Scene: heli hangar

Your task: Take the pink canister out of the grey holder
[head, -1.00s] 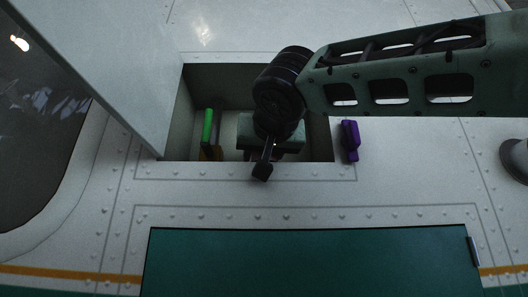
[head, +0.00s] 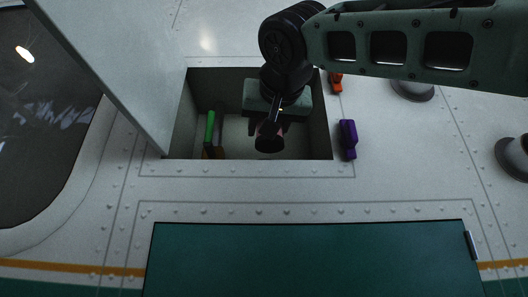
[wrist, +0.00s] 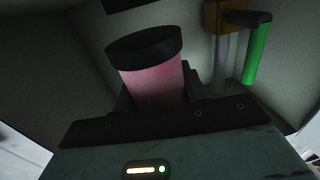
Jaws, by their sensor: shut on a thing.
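The pink canister (wrist: 152,84) has a black cap and stands out tilted between my gripper's dark fingers in the wrist view. My gripper (wrist: 158,98) is shut on it. In the head view, my gripper (head: 266,127) is over the open recess, and the canister's dark end (head: 269,144) shows below it with a little pink beside it. The canister's lower part is hidden by the gripper. I cannot make out the grey holder in either view.
The recess (head: 186,120) has walls close around my gripper. A green handle (head: 210,131) on a yellow bracket is at its left; it also shows in the wrist view (wrist: 257,50). A raised panel (head: 105,60) stands left. A purple piece (head: 348,139) lies right of the recess.

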